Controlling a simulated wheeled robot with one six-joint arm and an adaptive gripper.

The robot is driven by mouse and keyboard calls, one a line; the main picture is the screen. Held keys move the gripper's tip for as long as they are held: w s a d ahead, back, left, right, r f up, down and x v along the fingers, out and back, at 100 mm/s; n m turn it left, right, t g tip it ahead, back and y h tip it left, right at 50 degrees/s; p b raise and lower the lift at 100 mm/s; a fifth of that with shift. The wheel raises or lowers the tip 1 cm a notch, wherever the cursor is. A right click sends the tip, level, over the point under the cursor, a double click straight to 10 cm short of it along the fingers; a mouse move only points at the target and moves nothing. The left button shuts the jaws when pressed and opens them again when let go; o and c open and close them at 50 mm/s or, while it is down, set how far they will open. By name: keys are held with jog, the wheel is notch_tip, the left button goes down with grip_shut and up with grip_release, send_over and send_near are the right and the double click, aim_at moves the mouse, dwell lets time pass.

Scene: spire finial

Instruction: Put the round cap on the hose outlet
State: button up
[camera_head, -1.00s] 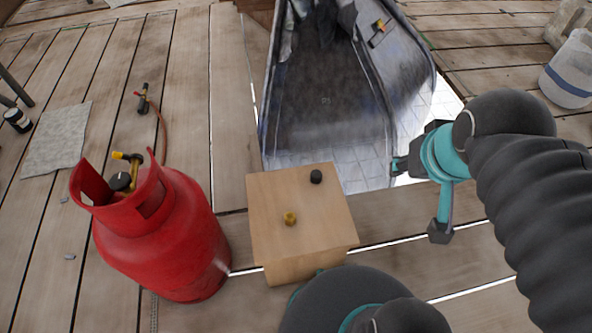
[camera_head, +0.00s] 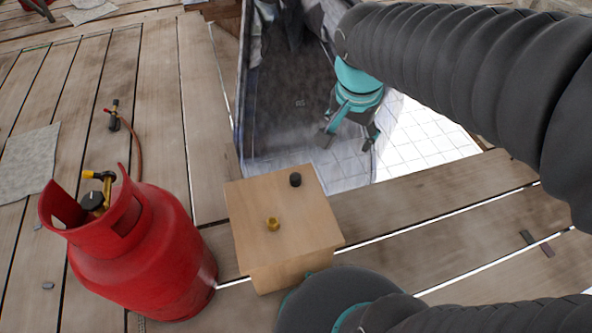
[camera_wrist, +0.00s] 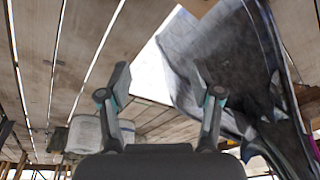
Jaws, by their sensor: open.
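A small round black piece (camera_head: 295,180) and a small brass piece (camera_head: 272,224) stand apart on top of a wooden box (camera_head: 240,205). I cannot tell for sure which is the cap. A red gas cylinder (camera_head: 145,255) stands left of the box, with a brass valve fitting (camera_head: 105,176) and dark knob inside its collar. A reddish hose (camera_head: 137,150) runs behind the cylinder to a small fitting (camera_head: 113,116) on the boards. My gripper (camera_head: 348,140) is open and empty, up and right of the box. Its spread fingers also show in the wrist view (camera_wrist: 160,78).
A dark draped sheet (camera_head: 295,95) and a pale tiled patch (camera_head: 425,135) lie beyond the box. A grey cloth (camera_head: 27,163) lies at the left. Plank flooring has gaps between boards.

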jog(key=w+a+f+m+g+h+b, duration=0.1)
jog(key=w+a+f+m+h, duration=0.1)
jog(key=w+a+f+m, duration=0.3)
jog(key=w+a+f+m+g+h, duration=0.1)
jog(key=w+a+f+m, duration=0.5)
jog(key=a+f, duration=0.4)
jog(key=shift+w+f+g+h+b, duration=0.25)
jog(key=shift+f+g+h+b, duration=0.15)
jog(key=shift+f, duration=0.5)
send_over(295, 175)
jog(key=a, duration=0.2)
jog(key=f, duration=0.7)
jog(key=shift+s+d+f+b, duration=0.1)
jog(key=shift+s+f+b, duration=0.1)
jog(key=shift+f+b, duration=0.15)
jog(key=shift+d+f, duration=0.1)
jog(key=shift+f, duration=0.05)
jog(key=shift+x, duration=2.6)
jog(key=shift+w, duration=0.15)
